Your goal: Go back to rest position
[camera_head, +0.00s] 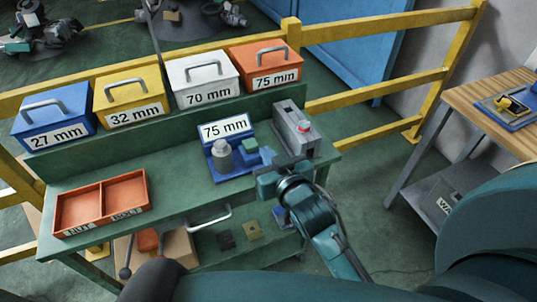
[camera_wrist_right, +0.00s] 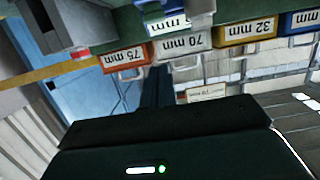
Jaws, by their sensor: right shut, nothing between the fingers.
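My right gripper (camera_head: 269,157) is over the right part of the green workbench (camera_head: 180,185), close to the blue 75 mm fixture (camera_head: 240,165) and the grey box with a red button (camera_head: 296,130). In the right wrist view its dark fingers (camera_wrist_right: 157,75) are together with nothing between them. I cannot tell whether the gripper touches the fixture. My left gripper does not show.
Blue (camera_head: 54,118), yellow (camera_head: 128,100), white (camera_head: 203,80) and orange (camera_head: 264,67) lidded boxes stand on the bench's raised back shelf. An orange two-compartment tray (camera_head: 101,205) lies at the left. A yellow railing (camera_head: 390,92) runs behind; a wooden table (camera_head: 490,98) stands right.

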